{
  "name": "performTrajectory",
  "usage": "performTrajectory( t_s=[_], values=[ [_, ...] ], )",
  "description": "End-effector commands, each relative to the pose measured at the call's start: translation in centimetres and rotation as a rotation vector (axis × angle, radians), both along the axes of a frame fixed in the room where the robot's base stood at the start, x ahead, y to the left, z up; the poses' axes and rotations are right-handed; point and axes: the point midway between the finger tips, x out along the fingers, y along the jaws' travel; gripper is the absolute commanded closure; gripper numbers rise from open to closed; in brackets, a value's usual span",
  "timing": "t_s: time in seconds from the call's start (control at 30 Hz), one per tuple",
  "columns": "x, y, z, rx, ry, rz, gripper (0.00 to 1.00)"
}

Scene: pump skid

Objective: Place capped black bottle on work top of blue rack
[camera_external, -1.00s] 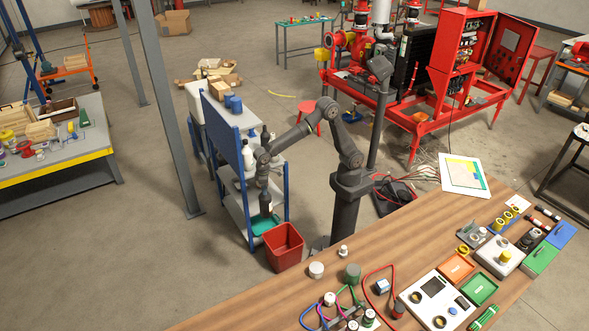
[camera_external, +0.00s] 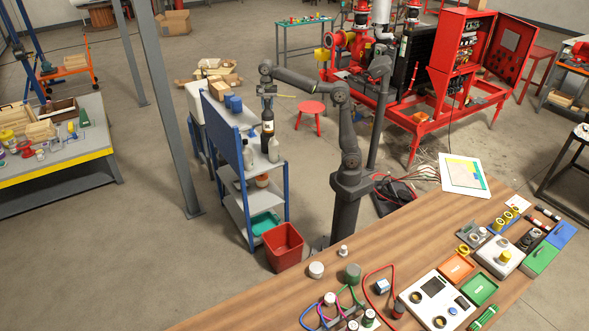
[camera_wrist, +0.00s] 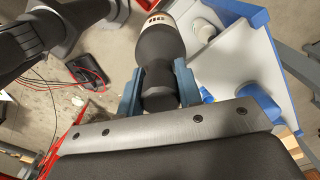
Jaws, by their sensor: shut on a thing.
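The black bottle (camera_external: 267,127) with a pale label hangs roughly upright from my gripper (camera_external: 267,97), over the right side of the blue rack (camera_external: 228,140). In the wrist view, the two blue-grey fingers of my gripper (camera_wrist: 160,90) are shut on the dark neck or cap end of the black bottle (camera_wrist: 163,52). The rack has a blue back panel and pale shelves. I cannot tell whether the bottle's base touches a shelf.
A green tray (camera_external: 265,222) lies on the low shelf, beside a red bin (camera_external: 284,245) on the floor. A red stool (camera_external: 310,110) stands behind.

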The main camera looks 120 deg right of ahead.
Motion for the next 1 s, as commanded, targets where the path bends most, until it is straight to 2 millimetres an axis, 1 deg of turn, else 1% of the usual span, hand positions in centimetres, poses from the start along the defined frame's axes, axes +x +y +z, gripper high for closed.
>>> performTrajectory(
  t_s=[0.03,0.1,0.2,0.33,0.43,0.57,0.6,0.7,0.9,1.0],
  values=[
    [-1.5,-1.2,1.0,-0.003,-0.005,-0.048,1.00],
    [-3.3,-2.6,1.9,-0.005,-0.006,-0.098,1.00],
    [-5.7,-4.7,2.6,-0.006,-0.006,-0.143,1.00],
    [-8.7,-7.7,2.6,-0.005,-0.003,-0.157,1.00],
    [-10.8,-10.3,1.9,-0.005,0.000,-0.133,1.00],
    [-13.7,-14.2,-0.1,0.000,0.006,-0.058,1.00],
    [-14.6,-15.5,-0.9,0.001,0.007,-0.024,1.00],
    [-16.6,-18.2,-3.0,0.005,0.010,0.069,1.00],
    [-20.0,-22.9,-7.4,0.008,0.013,0.287,1.00],
    [-21.4,-24.8,-9.5,0.009,0.014,0.407,1.00]
  ],
)
